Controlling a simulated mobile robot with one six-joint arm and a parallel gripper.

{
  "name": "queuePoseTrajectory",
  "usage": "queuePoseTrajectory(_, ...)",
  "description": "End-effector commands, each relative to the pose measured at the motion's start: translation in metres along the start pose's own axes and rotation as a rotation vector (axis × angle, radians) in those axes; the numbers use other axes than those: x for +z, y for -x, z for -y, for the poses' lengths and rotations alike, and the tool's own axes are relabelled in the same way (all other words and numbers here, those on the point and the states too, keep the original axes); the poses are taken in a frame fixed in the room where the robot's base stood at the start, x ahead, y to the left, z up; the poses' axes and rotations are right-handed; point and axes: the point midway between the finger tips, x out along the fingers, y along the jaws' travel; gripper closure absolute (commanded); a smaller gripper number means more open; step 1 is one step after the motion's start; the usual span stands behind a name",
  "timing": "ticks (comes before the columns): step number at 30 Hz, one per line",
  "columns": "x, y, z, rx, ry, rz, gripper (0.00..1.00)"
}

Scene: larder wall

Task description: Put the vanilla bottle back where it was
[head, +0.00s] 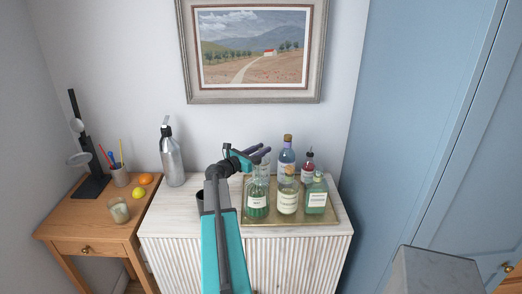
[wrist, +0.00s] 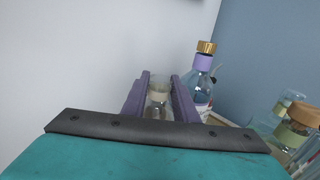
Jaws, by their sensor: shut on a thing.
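My gripper (head: 262,153) is above the back left part of a brass-coloured tray (head: 333,214) on the white cabinet. In the wrist view its purple fingers (wrist: 158,100) are closed around a clear glass bottle (wrist: 158,96) with a cream band. Its lower part is hidden by my gripper's body, so I cannot tell whether it touches the tray. No label can be read, so I cannot tell by name which bottle is the vanilla.
The tray also holds a blue bottle with a gold cap (head: 286,160), a red dropper bottle (head: 307,170), and green (head: 257,204), pale (head: 288,197) and teal-green (head: 316,197) bottles. A steel siphon (head: 172,160) stands left on the cabinet. A wooden side table (head: 80,217) is further left.

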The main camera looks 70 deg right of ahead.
Motion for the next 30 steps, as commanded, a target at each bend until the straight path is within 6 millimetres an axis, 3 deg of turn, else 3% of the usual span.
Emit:
queuePoseTrajectory(10, -0.0008, -0.0004, 0.0004, -0.001, 0.001, 0.003, 1.00)
queuePoseTrajectory(11, -0.0026, -0.0004, 0.0004, -0.001, 0.000, 0.000, 0.72)
queuePoseTrajectory(14, -0.0020, -0.0005, 0.0005, -0.001, 0.000, 0.000, 0.55)
queuePoseTrajectory(30, -0.0007, 0.0060, 0.0012, -0.001, 0.000, 0.000, 0.55)
